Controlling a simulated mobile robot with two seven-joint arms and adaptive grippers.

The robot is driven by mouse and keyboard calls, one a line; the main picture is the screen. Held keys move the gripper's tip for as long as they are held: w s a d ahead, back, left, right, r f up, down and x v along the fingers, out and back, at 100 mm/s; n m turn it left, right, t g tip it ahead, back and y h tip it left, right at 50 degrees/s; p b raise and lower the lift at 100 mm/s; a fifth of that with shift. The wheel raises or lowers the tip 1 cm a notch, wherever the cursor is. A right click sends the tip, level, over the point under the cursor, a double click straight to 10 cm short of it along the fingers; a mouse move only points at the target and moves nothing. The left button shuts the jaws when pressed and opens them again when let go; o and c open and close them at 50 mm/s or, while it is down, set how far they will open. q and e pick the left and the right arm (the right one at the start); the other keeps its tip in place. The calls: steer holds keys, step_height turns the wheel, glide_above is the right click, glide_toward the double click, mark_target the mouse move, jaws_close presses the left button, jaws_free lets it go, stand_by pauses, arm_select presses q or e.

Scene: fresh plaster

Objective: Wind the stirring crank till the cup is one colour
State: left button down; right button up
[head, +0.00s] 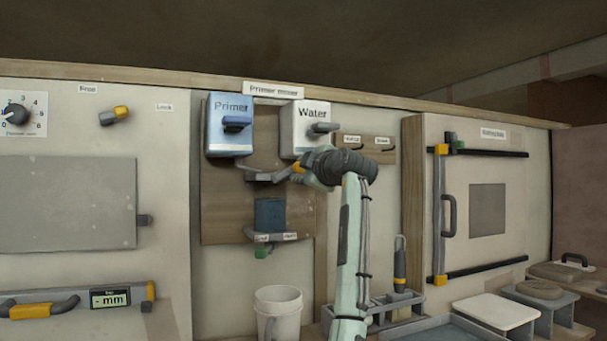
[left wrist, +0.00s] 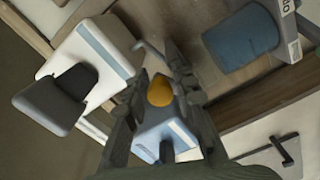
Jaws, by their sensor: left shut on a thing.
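The stirring crank (head: 268,177) is a grey arm with a yellow knob, mounted on the wooden mixer board below the two dispensers. My left gripper (head: 302,172) is shut on the crank's knob. In the left wrist view the yellow knob (left wrist: 160,90) sits between the dark fingers. The cup (head: 270,214) is dark blue and stands below the crank. It also shows in the left wrist view (left wrist: 240,40), where its visible side looks blue-grey; its contents are hidden. My right gripper is not in view.
The blue Primer dispenser (head: 229,140) and the white Water dispenser (head: 302,140) hang above the crank, each with a lever. A green knob (head: 262,252) is below the cup. A white mug (head: 278,308) stands lower down. A grey caddy (head: 375,308) is beside my arm.

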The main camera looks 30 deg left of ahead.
arm_select(q)
steer(key=shift+s+a+r+n, duration=0.2)
steer(key=shift+s+a+n, duration=0.05)
steer(key=shift+n, duration=0.45)
steer(key=shift+f, duration=0.1)
steer(key=c, duration=1.7)
jaws_free()
steer(key=o, duration=0.4)
steer(key=shift+s+a, duration=0.15)
steer(key=shift+s, duration=0.05)
steer(key=shift+w, duration=0.15)
steer(key=shift+d, duration=0.4)
steer(key=v, duration=1.1)
steer(key=shift+s, duration=0.3)
steer(key=shift+d, duration=0.15)
